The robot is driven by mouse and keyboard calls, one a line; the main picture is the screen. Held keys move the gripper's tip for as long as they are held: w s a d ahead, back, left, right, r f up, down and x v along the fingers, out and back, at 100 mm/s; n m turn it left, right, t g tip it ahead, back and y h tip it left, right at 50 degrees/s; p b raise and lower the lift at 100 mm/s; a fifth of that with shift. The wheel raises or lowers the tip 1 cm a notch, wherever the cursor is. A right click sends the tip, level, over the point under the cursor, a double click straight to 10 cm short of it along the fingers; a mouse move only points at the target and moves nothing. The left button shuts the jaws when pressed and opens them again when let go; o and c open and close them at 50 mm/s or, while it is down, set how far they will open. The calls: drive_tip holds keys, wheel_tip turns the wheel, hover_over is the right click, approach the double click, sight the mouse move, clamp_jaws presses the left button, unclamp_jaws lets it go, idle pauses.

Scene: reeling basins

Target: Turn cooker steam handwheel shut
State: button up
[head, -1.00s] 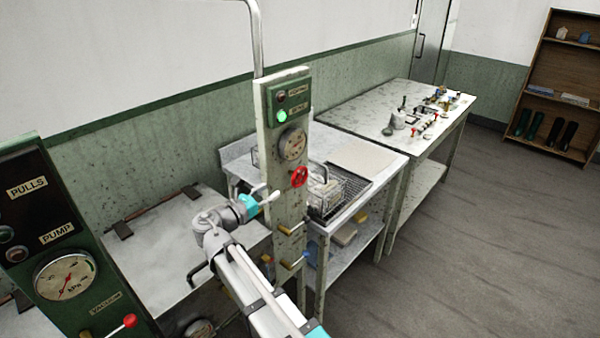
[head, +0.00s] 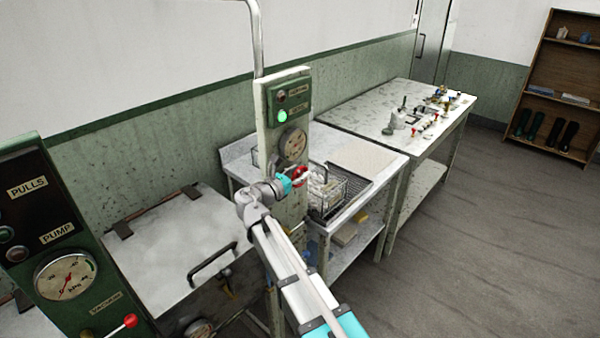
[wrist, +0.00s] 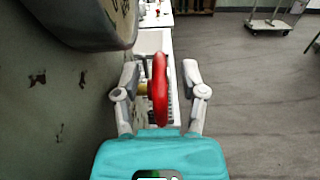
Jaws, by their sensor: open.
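The red cooker steam handwheel (head: 300,176) sits on the upright cream panel (head: 290,215), below a round gauge (head: 293,143). In the wrist view the handwheel (wrist: 159,90) is seen edge-on. My gripper (wrist: 159,80) is open, with one finger on each side of the wheel's rim and visible gaps on both sides. In the head view my gripper (head: 296,178) is at the wheel and covers part of it.
A green box with a lit green lamp (head: 282,116) is above the gauge. A wire basket (head: 328,190) stands on the bench just behind the panel. A lidded basin (head: 180,240) is to the left.

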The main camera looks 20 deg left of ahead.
drive_tip(key=shift+w+d, duration=0.15)
drive_tip(key=shift+w, duration=0.15)
clamp_jaws()
drive_tip(key=shift+r+p, duration=0.15)
drive_tip(key=shift+p, duration=0.3)
drive_tip(key=shift+r+g+p, duration=0.1)
drive_tip(key=shift+g+p, duration=0.5)
drive_tip(key=shift+p, duration=0.2)
drive_tip(key=g+p, duration=0.1)
drive_tip(key=p, duration=0.1)
drive_tip(key=g+y+p, duration=0.1)
drive_tip(key=p, duration=0.1)
drive_tip(key=shift+w+d+g, duration=0.15)
drive_tip(key=shift+w+g, duration=0.15)
drive_tip(key=shift+f+y+p, duration=0.3)
drive_tip(key=shift+p, duration=0.1)
